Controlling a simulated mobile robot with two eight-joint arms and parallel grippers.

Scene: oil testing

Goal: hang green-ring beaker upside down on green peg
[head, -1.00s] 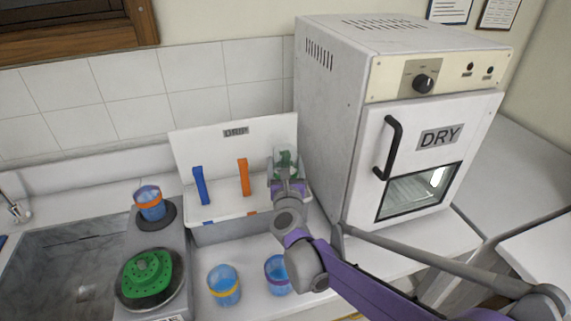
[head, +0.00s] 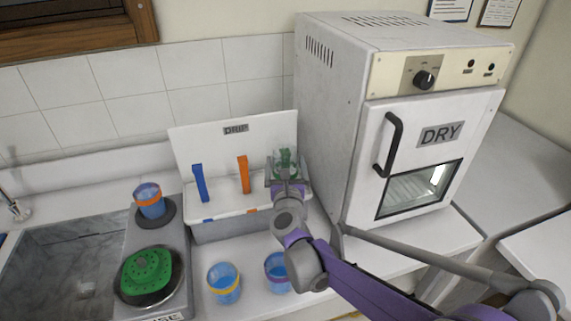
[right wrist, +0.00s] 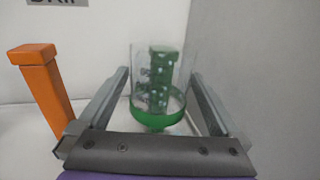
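The clear green-ring beaker (head: 284,158) is on the drip rack (head: 222,152) at its right end. In the right wrist view the beaker (right wrist: 160,70) stands with its green ring low, around the green peg (right wrist: 165,75), which shows through the glass. My right gripper (head: 287,178) is at the beaker; in the right wrist view its fingers (right wrist: 162,100) stand apart on either side, with gaps to the glass. It looks open. The lower end of the peg is partly hidden by the ring and gripper. My left gripper is not in view.
A blue peg (head: 200,184) and an orange peg (head: 243,175) stand to the left on the rack. The drying oven (head: 345,130) is close on the right. Yellow-ring (head: 224,284) and purple-ring (head: 276,272) beakers stand in front; an orange-ring beaker (head: 150,202) is left.

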